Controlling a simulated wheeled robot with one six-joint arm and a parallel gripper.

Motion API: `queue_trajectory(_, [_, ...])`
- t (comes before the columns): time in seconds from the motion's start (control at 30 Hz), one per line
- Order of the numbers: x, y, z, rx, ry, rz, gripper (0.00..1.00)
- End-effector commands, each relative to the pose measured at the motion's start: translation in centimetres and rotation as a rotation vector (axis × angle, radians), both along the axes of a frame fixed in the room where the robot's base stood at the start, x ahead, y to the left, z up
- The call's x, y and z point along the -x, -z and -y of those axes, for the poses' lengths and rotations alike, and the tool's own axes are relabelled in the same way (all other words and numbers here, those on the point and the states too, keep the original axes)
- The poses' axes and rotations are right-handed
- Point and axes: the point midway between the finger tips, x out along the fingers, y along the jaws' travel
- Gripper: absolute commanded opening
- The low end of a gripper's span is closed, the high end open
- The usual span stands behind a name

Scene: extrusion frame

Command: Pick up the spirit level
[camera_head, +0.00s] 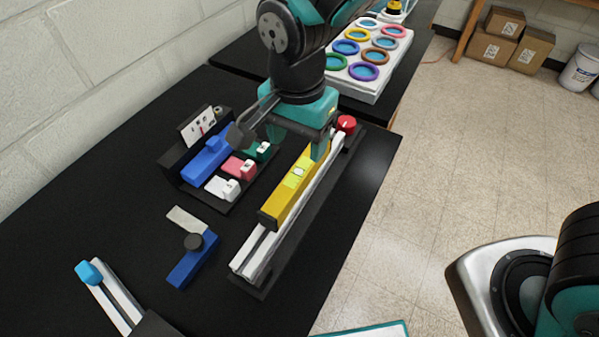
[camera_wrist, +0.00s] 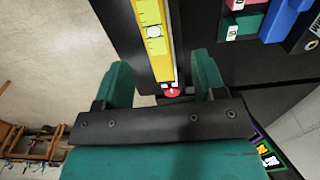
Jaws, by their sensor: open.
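The spirit level (camera_head: 291,187) is a long yellow bar with dark ends and a pale vial window near its middle. It lies along a white extrusion rail (camera_head: 247,258) on a dark base on the black table. It also shows in the wrist view (camera_wrist: 153,38), running down between the fingers. My gripper (camera_head: 313,148) is over the far end of the level, pointing down. In the wrist view my gripper (camera_wrist: 160,82) is open, with one green finger on each side of the level. I cannot tell whether the fingers touch it.
A red knob (camera_head: 346,124) is at the rail's far end. Left of the rail stands a dark rack with blue, red, white and green blocks (camera_head: 238,167). A blue tool with a black knob (camera_head: 193,257) lies nearer. A tray of coloured rings (camera_head: 369,52) is behind.

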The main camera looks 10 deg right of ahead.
Motion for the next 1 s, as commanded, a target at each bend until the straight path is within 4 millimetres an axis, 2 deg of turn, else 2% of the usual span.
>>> queue_trajectory(0.1, [0.0,1.8,0.0,0.002,0.000,-0.003,0.64])
queue_trajectory(0.37, [0.4,3.7,0.0,0.003,-0.002,-0.003,0.64])
queue_trajectory(0.5, [1.3,5.8,0.0,0.004,-0.003,-0.006,0.64])
queue_trajectory(0.6, [1.1,7.2,-0.1,0.001,-0.002,-0.002,0.64])
queue_trajectory(0.7, [1.1,7.9,-0.1,0.000,-0.002,0.000,0.64])
queue_trajectory(0.9, [1.1,8.1,-0.1,-0.002,-0.001,0.001,0.64])
queue_trajectory(0.93, [1.1,8.1,-0.1,-0.002,-0.001,0.001,0.62])
queue_trajectory(1.0, [1.1,8.1,-0.1,-0.002,-0.001,0.001,0.45])
